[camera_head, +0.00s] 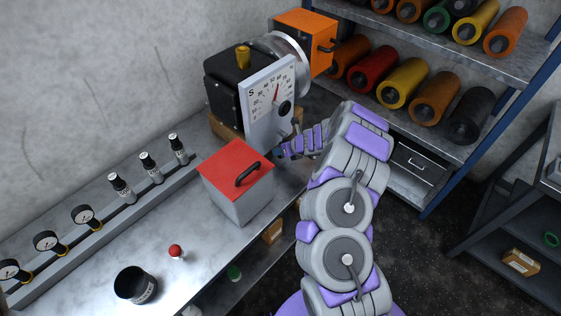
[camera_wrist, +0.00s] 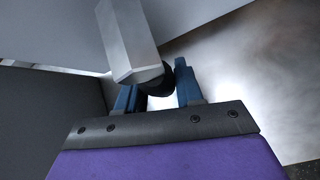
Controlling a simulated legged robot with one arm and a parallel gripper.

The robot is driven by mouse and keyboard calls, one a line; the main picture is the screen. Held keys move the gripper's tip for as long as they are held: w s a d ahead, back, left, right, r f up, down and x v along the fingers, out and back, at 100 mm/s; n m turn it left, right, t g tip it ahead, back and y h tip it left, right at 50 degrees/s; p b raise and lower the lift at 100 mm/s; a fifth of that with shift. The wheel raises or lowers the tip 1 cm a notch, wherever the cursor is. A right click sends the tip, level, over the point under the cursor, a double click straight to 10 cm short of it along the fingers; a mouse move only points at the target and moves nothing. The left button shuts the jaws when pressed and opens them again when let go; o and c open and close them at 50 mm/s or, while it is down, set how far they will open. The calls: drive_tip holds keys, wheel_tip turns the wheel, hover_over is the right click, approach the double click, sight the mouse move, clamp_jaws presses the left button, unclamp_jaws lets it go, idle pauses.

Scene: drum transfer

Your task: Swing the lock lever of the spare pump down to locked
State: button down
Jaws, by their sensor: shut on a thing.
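A black unit (camera_head: 226,88) with a yellow knob and a white dial panel (camera_head: 268,98) stands at the back of the bench; I take it to be the spare pump. My gripper (camera_head: 284,151) is low by the right side of this panel. In the wrist view my blue fingers (camera_wrist: 157,92) stand on either side of a dark rounded piece (camera_wrist: 181,78), beside the end of a pale grey bar (camera_wrist: 128,40). They are shut on this piece, which looks like the lock lever's grip. The lever's full shape and angle are hidden in the head view.
A grey box with a red lid (camera_head: 236,165) stands on the bench close to my gripper's left. A black cup (camera_head: 135,284) and red knob (camera_head: 175,251) are at the front. An orange box (camera_head: 306,42) adjoins the unit. A shelf (camera_head: 470,135) of coloured drums stands right.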

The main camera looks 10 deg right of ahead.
drive_tip(key=shift+w+d+f+n+t+h+b, duration=0.25)
drive_tip(key=shift+d+f+n+t+h+b, duration=0.35)
drive_tip(key=shift+b, duration=1.25)
drive_tip(key=shift+r+b, duration=0.2)
drive_tip(key=shift+b, duration=0.2)
drive_tip(key=shift+w+d+r+h, duration=0.1)
drive_tip(key=shift+h, duration=0.2)
drive_tip(key=c, duration=1.2)
unclamp_jaws()
drive_tip(key=shift+o, duration=0.9)
drive_tip(key=shift+w, duration=0.1)
drive_tip(key=shift+o, duration=1.1)
drive_tip(key=shift+r, duration=0.1)
drive_tip(key=shift+r, duration=0.1)
